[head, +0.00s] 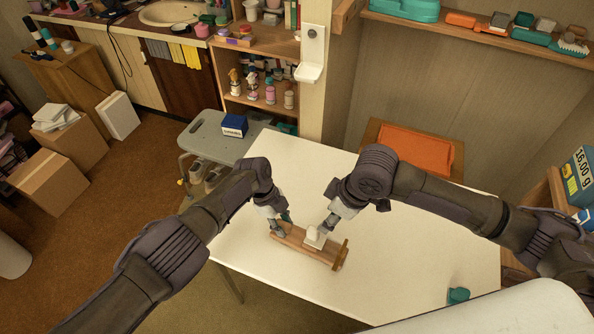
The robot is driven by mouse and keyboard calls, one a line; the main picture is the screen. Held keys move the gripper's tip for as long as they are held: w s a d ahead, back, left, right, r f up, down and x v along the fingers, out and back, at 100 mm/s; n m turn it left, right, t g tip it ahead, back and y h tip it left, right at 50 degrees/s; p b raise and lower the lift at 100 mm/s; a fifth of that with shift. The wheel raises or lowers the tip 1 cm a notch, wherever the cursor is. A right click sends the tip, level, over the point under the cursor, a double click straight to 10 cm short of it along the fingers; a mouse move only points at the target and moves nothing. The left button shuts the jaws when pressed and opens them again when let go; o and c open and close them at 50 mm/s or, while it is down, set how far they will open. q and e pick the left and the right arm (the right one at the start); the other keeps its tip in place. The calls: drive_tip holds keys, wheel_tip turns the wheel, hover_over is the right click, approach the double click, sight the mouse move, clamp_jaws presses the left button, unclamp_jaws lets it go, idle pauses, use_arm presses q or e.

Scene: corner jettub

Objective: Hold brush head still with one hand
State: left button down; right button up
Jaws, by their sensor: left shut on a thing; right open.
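A long brown wooden piece (298,245), which looks like the brush head, lies on the white table (400,275). It slants down to the right and has a short crossbar (342,254) at its right end. A small cream block (315,238) sits on or against its middle. My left gripper (278,231) is shut at the left end of the wooden piece, pointing down. My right gripper (324,230) is open just above the cream block. Whether its fingers touch the block is too small to tell. The grippers hide parts of the wooden piece.
A small teal item (458,295) lies near the table's front right. An orange-topped stand (415,149) is behind the table. Most of the tabletop is clear.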

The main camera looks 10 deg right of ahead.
use_arm(q)
drive_tip(key=shift+s+a+f, duration=0.1)
drive_tip(key=shift+s+f, duration=0.05)
drive_tip(key=shift+f, duration=0.05)
drive_tip(key=c, duration=0.8)
unclamp_jaws()
drive_tip(key=shift+o, duration=0.2)
drive_tip(key=shift+r, duration=0.1)
drive_tip(key=shift+w+r, duration=0.15)
drive_tip(key=shift+w, duration=0.05)
drive_tip(key=shift+w+r, duration=0.2)
drive_tip(key=shift+r, duration=0.35)
drive_tip(key=v, duration=1)
drive_tip(key=shift+a+r, duration=0.2)
drive_tip(key=shift+r, duration=0.05)
drive_tip(key=shift+s+f, duration=0.1)
